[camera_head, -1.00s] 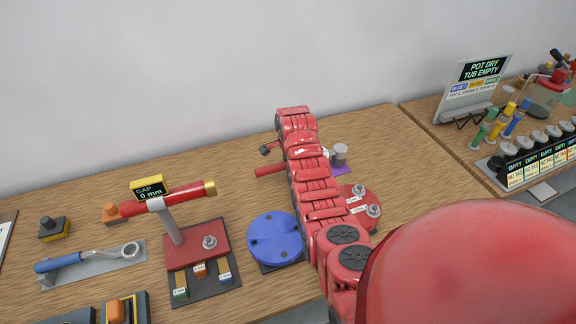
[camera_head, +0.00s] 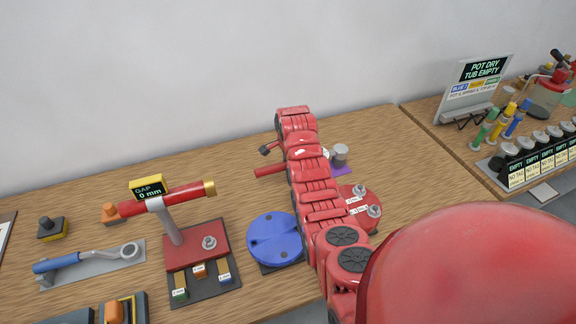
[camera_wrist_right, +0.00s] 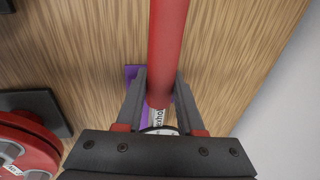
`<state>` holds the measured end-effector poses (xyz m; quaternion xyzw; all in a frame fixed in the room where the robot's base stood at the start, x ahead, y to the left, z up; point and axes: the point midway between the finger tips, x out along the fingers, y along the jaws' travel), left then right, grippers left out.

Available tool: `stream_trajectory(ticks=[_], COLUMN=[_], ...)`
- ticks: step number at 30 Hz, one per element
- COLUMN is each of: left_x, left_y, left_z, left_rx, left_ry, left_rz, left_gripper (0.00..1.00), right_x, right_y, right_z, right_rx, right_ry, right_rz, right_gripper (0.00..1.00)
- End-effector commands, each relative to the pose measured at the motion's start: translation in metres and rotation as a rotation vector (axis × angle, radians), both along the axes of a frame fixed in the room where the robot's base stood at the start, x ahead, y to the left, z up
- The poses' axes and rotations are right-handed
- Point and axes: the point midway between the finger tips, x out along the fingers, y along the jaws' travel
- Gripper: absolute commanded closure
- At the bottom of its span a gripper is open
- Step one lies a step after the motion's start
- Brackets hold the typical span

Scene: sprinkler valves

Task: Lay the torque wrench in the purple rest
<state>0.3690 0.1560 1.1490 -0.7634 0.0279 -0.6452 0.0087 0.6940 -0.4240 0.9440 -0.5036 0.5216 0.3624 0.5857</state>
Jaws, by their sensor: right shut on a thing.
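The torque wrench shows as a long red bar (camera_wrist_right: 165,45) in the right wrist view, running from the top edge down between my fingers, with a pale lettered part below. My right gripper (camera_wrist_right: 159,74) is shut on it. The purple rest (camera_wrist_right: 131,76) lies beneath the fingers, mostly hidden by them; I cannot tell whether the wrench touches it. In the head view the red bar (camera_head: 270,171) sticks out left of my right arm, and part of the purple rest (camera_head: 343,169) shows to the right, by a grey cylinder (camera_head: 340,153). My left gripper is out of view.
A blue round flange (camera_head: 272,240) and a red disc with bolts (camera_head: 364,207) lie close to my right arm. Left stand a red-handled gauge stand (camera_head: 195,245) and a blue-handled ring wrench (camera_head: 90,258). Bare wood lies behind, up to the wall.

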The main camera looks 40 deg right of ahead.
Motion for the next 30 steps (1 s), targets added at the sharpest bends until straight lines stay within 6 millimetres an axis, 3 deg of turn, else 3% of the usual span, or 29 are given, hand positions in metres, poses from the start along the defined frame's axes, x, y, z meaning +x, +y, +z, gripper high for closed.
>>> stream_trajectory(ticks=[20,21,27,30], left_x=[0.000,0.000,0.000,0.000], left_y=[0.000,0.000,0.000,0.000], left_z=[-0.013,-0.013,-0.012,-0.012], left_rx=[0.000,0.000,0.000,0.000], left_ry=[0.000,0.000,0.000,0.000], left_rz=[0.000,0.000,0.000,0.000], left_gripper=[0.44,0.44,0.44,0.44], right_x=[0.001,0.001,0.001,0.001], right_y=[0.000,0.000,0.000,0.000], right_z=[-0.022,-0.022,-0.022,-0.022], right_rx=[-0.002,-0.002,-0.002,0.000], right_ry=[-0.005,-0.005,-0.003,-0.002], right_rz=[0.000,0.000,0.000,0.000], right_gripper=[1.00,0.61,0.28,0.28])
